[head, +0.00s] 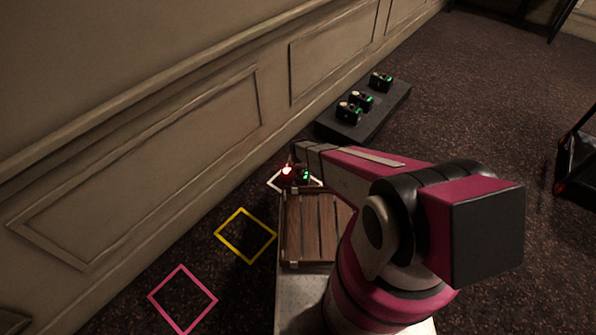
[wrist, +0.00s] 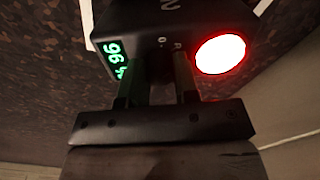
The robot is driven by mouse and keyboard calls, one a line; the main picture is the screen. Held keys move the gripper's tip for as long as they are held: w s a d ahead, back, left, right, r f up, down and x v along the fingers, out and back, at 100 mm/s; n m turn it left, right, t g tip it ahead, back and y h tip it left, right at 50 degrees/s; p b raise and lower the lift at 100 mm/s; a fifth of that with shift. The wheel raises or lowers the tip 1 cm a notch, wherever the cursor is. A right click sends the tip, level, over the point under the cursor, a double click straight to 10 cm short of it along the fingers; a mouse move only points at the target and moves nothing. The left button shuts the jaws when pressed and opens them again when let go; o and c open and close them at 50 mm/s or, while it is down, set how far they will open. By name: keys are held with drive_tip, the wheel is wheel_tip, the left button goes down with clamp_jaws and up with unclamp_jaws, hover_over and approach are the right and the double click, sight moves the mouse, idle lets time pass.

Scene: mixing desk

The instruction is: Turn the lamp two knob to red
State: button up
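A small dark box with a glowing red lamp (head: 287,170) and a green display (head: 305,176) stands on the floor at the white diamond outline (head: 272,182). In the wrist view the box (wrist: 140,30) fills the top, with its round red lamp (wrist: 219,53) lit at the right and its green display (wrist: 115,58), reading about 96, at the left. My gripper (wrist: 160,80) has its two fingers apart, right at the face of the box between display and lamp. The knob is not clearly visible; whether the fingers touch it cannot be told.
A black platform (head: 336,130) along the wall holds three similar boxes with green lights. A yellow diamond (head: 246,236) and a pink diamond (head: 183,299) mark clear floor at the left. A dark frame stands at the right edge.

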drive_tip(key=o, duration=0.4)
wheel_tip(320, 180, up, 11)
drive_tip(key=shift+f, duration=0.1)
idle(0.4)
drive_tip(key=s+d+r, duration=0.6)
drive_tip(key=r, duration=0.5)
drive_tip(key=s+d+r+n, duration=0.1)
drive_tip(key=s+d+r, duration=0.5)
drive_tip(key=r, duration=0.5)
drive_tip(key=s+d+r+n, duration=0.1)
drive_tip(key=s+d+r, duration=0.5)
drive_tip(key=r, duration=0.6)
drive_tip(key=shift+s+d, duration=0.3)
drive_tip(key=shift+d, duration=0.25)
